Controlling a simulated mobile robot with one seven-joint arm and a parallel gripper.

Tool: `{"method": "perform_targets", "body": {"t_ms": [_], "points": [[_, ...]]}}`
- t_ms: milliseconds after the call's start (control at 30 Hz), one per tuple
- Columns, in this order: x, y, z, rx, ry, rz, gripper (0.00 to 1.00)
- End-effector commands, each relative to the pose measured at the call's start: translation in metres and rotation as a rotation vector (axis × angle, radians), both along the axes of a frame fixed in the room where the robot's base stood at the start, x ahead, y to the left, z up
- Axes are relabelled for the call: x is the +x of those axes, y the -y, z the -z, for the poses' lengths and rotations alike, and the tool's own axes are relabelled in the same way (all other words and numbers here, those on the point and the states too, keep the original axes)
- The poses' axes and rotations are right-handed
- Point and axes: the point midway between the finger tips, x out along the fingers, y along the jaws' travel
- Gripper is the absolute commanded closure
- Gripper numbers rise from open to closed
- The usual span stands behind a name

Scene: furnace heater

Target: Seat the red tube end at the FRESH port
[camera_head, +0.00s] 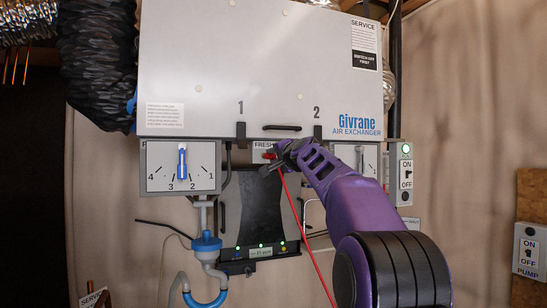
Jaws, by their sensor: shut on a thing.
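The red tube (309,232) runs as a thin line from my gripper down and right to the bottom of the camera_head view. My gripper (275,160) is shut on its red end (268,156), just under the FRESH label (263,145) on the underside of the grey air exchanger. The port itself is not clear; it is small and partly hidden by the fingers. I cannot tell whether the tube end touches the port or is apart from it. My purple arm comes in from the lower right.
The air exchanger (210,75) fills the top. A dial with a blue pointer (182,162) hangs at left, another dial (361,157) is partly behind my arm. A dark panel (255,205), a white-blue drain pipe (206,243) and an ON/OFF switch (406,174) are nearby.

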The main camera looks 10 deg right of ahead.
Motion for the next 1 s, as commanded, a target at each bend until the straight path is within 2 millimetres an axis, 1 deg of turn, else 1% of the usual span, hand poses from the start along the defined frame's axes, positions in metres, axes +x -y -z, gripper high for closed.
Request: {"method": "perform_targets", "body": {"t_ms": [867, 1000], "points": [[0.023, -0.003, 0.001, -0.001, 0.001, 0.001, 1.0], [0.022, -0.003, 0.0, 0.0, 0.0, 0.001, 1.0]]}}
